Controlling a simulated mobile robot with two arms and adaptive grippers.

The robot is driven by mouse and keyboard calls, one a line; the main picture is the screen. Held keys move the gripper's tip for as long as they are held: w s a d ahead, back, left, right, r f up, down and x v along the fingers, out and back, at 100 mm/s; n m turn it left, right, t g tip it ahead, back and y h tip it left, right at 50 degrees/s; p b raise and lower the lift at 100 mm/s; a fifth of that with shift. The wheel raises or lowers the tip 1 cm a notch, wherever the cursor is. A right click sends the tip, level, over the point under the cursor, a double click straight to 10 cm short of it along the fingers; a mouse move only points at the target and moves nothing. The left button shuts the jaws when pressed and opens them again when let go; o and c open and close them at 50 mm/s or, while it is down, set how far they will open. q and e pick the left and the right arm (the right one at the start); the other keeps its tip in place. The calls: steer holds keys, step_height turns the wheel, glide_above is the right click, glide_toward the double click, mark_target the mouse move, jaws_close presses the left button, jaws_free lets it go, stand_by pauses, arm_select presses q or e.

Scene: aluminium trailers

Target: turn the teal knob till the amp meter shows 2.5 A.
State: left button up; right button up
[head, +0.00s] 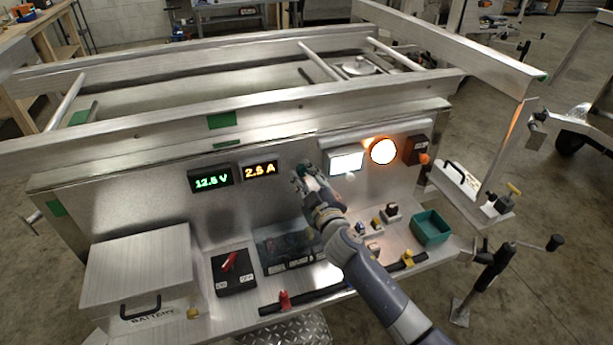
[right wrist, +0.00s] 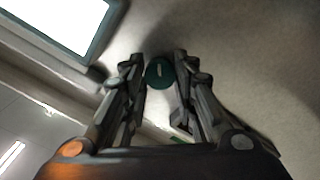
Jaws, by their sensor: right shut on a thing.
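The amp meter (head: 260,170) on the trailer's upright panel glows orange and appears to read 2.5 A. The teal knob (right wrist: 160,73) shows in the right wrist view as a dark round face with a pale pointer mark, between the two fingers. My right gripper (right wrist: 161,82) is shut on the knob. In the head view my right gripper (head: 303,181) is at the panel, just right of the amp meter, and largely hides the knob. My left gripper is not in view.
A green volt meter (head: 211,180) is left of the amp meter. A lit white panel (head: 346,161) and round orange lamp (head: 383,151) are to the right. Below are a battery box (head: 140,270), a red-lever switch (head: 232,272) and a green bin (head: 431,227).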

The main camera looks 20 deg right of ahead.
steer(key=o, duration=1.1)
steer(key=s, duration=1.2)
steer(key=shift+d, duration=0.2)
